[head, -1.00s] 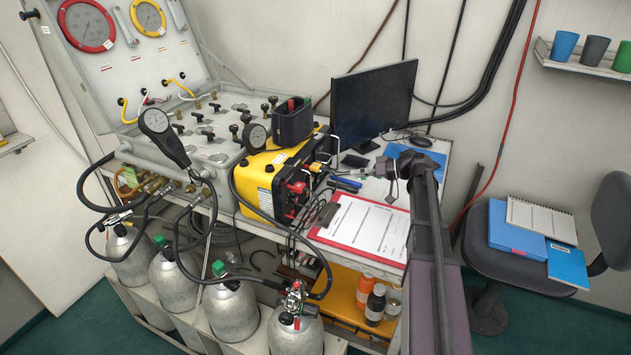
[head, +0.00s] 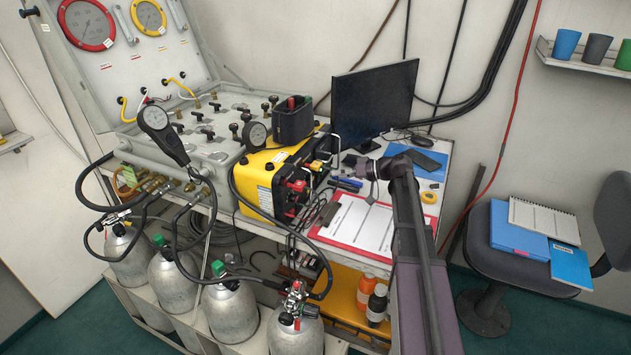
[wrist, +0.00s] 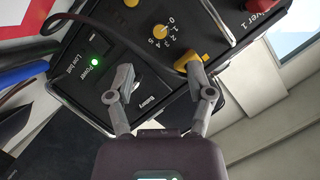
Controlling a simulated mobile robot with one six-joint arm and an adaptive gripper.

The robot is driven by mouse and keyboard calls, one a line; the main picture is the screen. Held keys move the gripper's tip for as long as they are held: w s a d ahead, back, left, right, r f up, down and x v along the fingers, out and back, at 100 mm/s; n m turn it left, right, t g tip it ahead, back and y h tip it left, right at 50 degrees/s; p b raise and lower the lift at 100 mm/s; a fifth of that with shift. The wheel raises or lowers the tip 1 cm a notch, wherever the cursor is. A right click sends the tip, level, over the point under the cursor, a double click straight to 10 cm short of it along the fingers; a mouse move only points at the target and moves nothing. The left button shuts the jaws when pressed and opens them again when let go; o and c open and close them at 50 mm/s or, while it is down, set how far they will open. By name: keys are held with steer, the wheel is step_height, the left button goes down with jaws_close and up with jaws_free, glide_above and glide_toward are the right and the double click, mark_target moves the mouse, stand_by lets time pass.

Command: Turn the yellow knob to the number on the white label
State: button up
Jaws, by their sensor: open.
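The yellow knob (wrist: 160,31) shows in the wrist view on a dark panel, with the numbers 0 to 5 printed in an arc beside and below it. Which number it points at is too small to tell. My gripper (wrist: 158,80) is open, its fingers apart and empty, below the knob in the picture and not touching it. In the head view my gripper (head: 370,168) is at the right of the yellow unit (head: 262,166), whose panel faces it. A pale label (head: 265,200) on the unit's side is unreadable. I cannot tell whether it is the task's label.
A yellow plug (wrist: 188,62) with a cable lies close to my right fingertip. A green power light (wrist: 95,61) glows on the panel. A clipboard (head: 313,232) lies below my gripper; a monitor (head: 373,100) stands behind. Black hoses hang at the unit's left.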

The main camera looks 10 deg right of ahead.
steer(key=b+x, duration=0.2)
steer(key=x, duration=0.5)
steer(key=shift+a+f, duration=0.15)
steer(key=shift+a, duration=0.2)
steer(key=shift+w, duration=0.1)
steer(key=shift+c, duration=0.2)
jaws_close()
